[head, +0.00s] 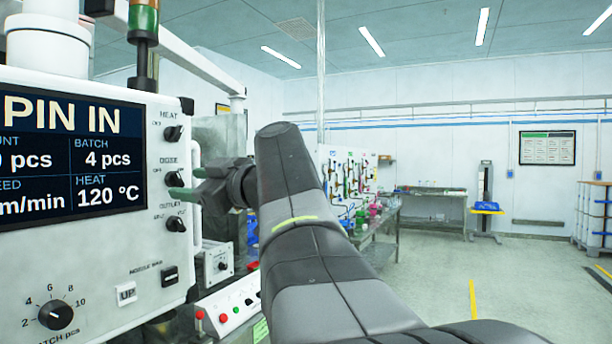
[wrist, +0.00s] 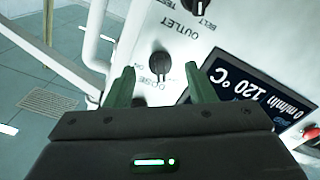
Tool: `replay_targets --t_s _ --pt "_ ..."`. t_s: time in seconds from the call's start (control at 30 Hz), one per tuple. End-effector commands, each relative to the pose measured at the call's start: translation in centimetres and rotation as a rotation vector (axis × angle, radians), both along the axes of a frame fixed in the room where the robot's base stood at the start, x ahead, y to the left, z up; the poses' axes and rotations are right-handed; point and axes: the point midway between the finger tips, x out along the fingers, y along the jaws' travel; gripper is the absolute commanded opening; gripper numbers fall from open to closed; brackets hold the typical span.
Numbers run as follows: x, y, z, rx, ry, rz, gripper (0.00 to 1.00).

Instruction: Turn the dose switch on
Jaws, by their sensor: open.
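The dose switch is a black rotary knob (wrist: 159,64) on the white machine panel, labelled DOSE, between the heat and outlet knobs. In the wrist view it appears upside down, between my two green fingertips. My gripper (wrist: 159,72) is open, with one finger to each side of the knob and no clear contact visible. In the head view my gripper (head: 181,185) reaches the panel from the right at the dose knob's height, and its fingers partly cover the knob. I cannot tell which mark the knob points at.
The heat knob (head: 173,133) sits above and the outlet knob (head: 176,224) below, close by. The display (head: 70,155) is to the left, reading 120 °C. A nozzle rocker (head: 170,276) and a batch dial (head: 55,314) are lower. Open floor lies to the right.

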Motion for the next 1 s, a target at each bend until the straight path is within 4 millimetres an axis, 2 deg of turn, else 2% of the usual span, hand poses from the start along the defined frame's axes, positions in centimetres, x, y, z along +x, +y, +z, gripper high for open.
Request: replay_targets --t_s 0.1,0.23,0.6,0.83,1.0 --pt "0.6 1.4 0.1 -0.001 0.002 0.003 0.5" --pt "0.9 2.2 0.1 -0.001 0.0 0.002 0.5" --pt "1.1 2.5 0.0 -0.001 0.0 0.0 0.5" --pt "1.1 2.5 0.0 0.0 0.0 0.0 0.06" --pt "1.1 2.5 -0.1 0.002 0.005 0.0 0.06"
